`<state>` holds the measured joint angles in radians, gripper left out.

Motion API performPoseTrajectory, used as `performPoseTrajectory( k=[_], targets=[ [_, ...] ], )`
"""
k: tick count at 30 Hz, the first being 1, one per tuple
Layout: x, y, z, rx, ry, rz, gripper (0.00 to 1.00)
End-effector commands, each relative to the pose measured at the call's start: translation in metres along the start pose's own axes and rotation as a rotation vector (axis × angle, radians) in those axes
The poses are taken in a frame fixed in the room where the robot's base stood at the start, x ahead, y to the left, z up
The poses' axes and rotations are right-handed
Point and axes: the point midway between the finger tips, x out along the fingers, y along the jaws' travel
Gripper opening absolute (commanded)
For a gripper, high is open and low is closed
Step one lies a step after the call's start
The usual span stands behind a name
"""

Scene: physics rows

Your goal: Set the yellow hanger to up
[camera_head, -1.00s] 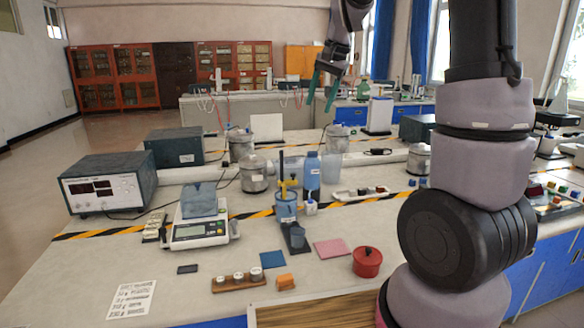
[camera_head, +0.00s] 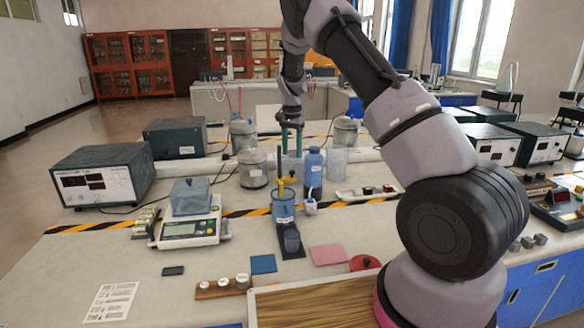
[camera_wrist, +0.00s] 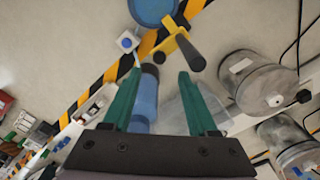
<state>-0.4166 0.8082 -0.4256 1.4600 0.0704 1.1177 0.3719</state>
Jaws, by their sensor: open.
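The yellow hanger (camera_head: 281,188) is a small yellow piece at a dark upright post, just behind a blue cup (camera_head: 283,208) on a dark base. In the wrist view the yellow hanger (camera_wrist: 172,40) shows on the dark post, beyond my fingertips. My gripper (camera_head: 292,151) has green fingers, points down and is open with nothing held. It is above and behind the hanger, apart from it. In the wrist view my gripper (camera_wrist: 160,74) has its fingers spread, with a blue bottle (camera_wrist: 147,92) seen between them. The post's top is hard to make out in the head view.
The blue bottle (camera_head: 313,172) stands close right of the post. Metal pots (camera_head: 252,168) and a clear beaker (camera_head: 337,162) stand behind. A scale (camera_head: 188,230) is on the left. A white tray (camera_head: 368,192) lies on the right.

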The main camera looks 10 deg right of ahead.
Motion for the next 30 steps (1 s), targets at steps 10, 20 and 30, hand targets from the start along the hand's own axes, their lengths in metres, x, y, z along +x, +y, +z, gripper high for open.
performPoseTrajectory(
  k=[10,20,30],
  targets=[
    [0.059,0.001,0.0,0.0,-0.002,0.001,0.59],
    [0.07,0.0,0.0,0.001,-0.001,-0.001,0.59],
    [0.07,0.0,0.0,0.001,-0.001,-0.001,0.0]
  ],
)
